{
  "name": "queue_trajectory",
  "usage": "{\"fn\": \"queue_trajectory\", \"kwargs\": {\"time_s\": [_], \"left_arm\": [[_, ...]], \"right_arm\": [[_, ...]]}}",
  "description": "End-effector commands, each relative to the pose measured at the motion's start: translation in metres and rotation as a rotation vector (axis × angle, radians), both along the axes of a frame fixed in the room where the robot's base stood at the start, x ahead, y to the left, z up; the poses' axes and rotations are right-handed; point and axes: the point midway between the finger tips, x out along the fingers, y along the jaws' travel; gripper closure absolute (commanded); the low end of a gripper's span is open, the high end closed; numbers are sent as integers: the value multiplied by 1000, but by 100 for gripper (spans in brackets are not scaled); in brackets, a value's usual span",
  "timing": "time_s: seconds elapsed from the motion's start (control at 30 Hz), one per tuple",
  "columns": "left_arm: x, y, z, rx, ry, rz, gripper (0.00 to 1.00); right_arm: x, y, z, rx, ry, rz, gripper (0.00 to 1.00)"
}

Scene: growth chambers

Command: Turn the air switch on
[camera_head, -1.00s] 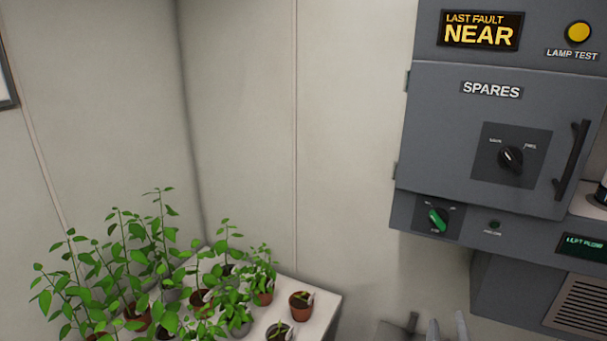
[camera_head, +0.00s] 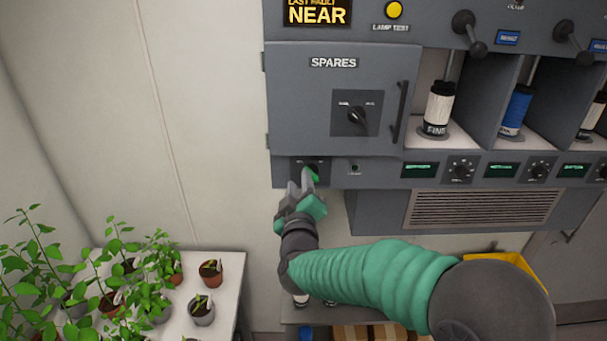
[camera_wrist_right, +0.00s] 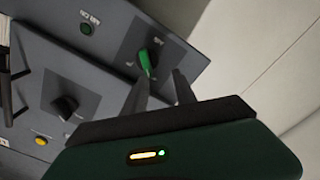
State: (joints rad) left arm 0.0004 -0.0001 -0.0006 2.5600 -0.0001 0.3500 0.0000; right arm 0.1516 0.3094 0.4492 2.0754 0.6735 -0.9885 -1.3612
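The green-handled rotary switch (camera_head: 314,174) is at the lower left of the grey cabinet, below the SPARES door. Its label is too small to read, so I cannot confirm it is the air switch. My right gripper (camera_head: 307,182) is at this switch and partly covers it. In the right wrist view the green handle (camera_wrist_right: 146,63) stands on a dark plate, close to the left finger of my right gripper (camera_wrist_right: 162,75). The fingers are apart, with a gap between them. I cannot tell whether a finger touches the handle. My left gripper is not in view.
The SPARES door (camera_head: 300,105) above has a black knob (camera_head: 357,115) and a bar handle (camera_head: 400,112). A small round indicator (camera_head: 354,168) is right of the switch. Potted plants stand on a white table (camera_head: 228,290) at lower left. Bare wall lies left of the cabinet.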

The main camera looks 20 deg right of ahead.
Motion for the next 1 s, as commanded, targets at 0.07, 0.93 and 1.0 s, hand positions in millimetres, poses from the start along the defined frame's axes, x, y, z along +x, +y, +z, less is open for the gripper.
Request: {"fn": "queue_trajectory", "kwargs": {"time_s": [0.07, 0.93, 1.0], "left_arm": [[0, 0, 5, 0, 0, 0, 21], [0, 0, 5, 0, 0, 0, 21], [0, 0, 5, 0, 0, -1, 21]], "right_arm": [[9, -13, 0, 6, 1, -6, 67], [14, -13, 3, 3, -8, -3, 100], [14, -13, 3, 4, -9, 1, 100]]}}
